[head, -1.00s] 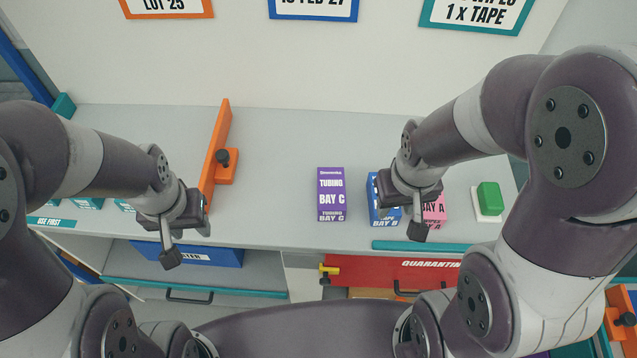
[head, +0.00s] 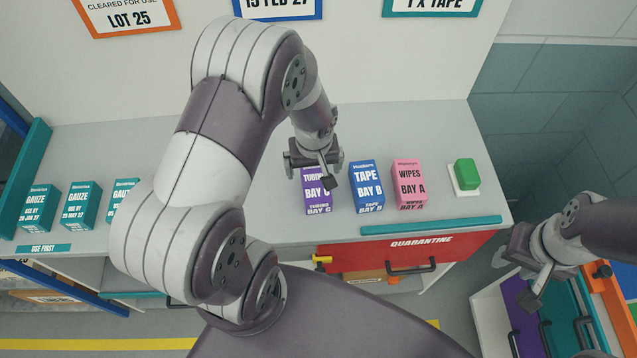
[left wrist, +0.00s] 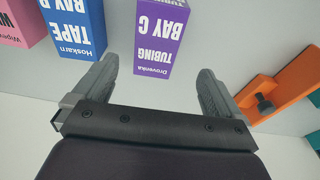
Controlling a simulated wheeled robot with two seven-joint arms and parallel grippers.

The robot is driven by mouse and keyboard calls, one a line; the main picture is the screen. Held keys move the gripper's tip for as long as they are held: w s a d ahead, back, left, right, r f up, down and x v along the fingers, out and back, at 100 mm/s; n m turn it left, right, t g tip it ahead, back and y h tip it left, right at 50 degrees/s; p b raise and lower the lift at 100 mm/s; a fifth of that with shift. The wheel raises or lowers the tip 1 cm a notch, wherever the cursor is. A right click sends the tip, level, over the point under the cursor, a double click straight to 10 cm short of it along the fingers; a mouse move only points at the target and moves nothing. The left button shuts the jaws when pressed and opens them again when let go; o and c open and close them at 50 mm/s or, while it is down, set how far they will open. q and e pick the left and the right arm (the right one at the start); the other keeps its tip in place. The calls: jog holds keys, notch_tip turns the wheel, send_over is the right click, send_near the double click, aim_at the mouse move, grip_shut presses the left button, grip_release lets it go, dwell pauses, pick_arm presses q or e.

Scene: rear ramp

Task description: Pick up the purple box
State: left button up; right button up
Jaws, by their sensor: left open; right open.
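The purple box (head: 317,199), labelled TUBING BAY C, stands on the grey worktop, left of the blue TAPE box. My left gripper (head: 322,180) is above it in the head view and hides part of its top. In the left wrist view the purple box (left wrist: 160,38) lies ahead of the open left fingers (left wrist: 155,85), roughly between them, with nothing gripped. My right gripper (head: 535,287) is open and empty at the lower right, away from the worktop, over the drawers there.
The blue TAPE box (head: 366,187) and pink WIPES box (head: 410,184) stand right of the purple box. A green block (head: 466,174) sits further right. Several teal GAUZE boxes (head: 80,208) stand at left. An orange bracket (left wrist: 275,97) shows in the left wrist view. A red QUARANTINE drawer (head: 400,252) is below.

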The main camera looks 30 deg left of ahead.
aim_at(316, 181)
pick_arm(q)
jog(key=f, duration=0.5)
jog(key=w+f+p, duration=0.1)
jog(key=f, duration=0.2)
jog(key=shift+w+f, duration=0.1)
jog(key=shift+f, duration=0.1)
jog(key=c, duration=1)
jog(key=shift+c, duration=0.9)
jog(key=shift+r, duration=0.15)
